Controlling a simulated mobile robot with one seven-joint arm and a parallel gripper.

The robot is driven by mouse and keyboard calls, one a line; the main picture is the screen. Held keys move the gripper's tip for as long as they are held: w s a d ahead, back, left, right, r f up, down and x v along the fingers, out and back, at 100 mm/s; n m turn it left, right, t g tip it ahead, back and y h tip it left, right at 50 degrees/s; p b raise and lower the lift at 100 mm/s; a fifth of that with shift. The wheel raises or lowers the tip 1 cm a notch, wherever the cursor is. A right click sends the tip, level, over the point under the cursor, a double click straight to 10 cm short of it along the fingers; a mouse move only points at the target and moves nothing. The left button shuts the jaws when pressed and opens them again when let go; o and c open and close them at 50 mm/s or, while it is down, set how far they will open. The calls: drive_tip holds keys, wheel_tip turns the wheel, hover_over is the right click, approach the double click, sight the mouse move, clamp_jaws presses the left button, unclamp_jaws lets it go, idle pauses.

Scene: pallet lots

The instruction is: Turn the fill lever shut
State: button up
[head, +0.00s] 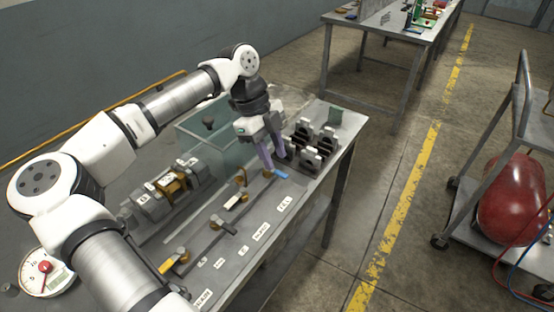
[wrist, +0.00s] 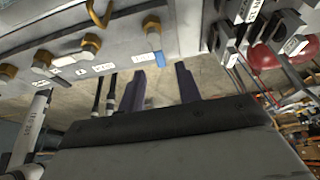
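A row of valve levers stands on the grey bench panel in the head view. One lever has a blue handle (head: 281,173), one a cream handle (head: 232,201), one a dark handle (head: 224,225) and one a yellow handle (head: 167,266). The labels are too small to read surely, so I cannot tell which lever is the fill lever. My gripper (head: 275,161) points down close to the blue handle. In the wrist view its two fingers (wrist: 160,69) are apart, with the blue handle's end (wrist: 158,58) just beyond the gap. Contact cannot be told.
A glass-walled box (head: 205,135) stands behind the levers. A dark slotted rack (head: 318,143) is right of my gripper. A brass-and-grey fitting (head: 170,184) and a pressure gauge (head: 46,268) are to the left. A cart with a red tank (head: 512,205) stands on the floor.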

sight(281, 173)
drive_tip(key=shift+x, duration=1.55)
clamp_jaws()
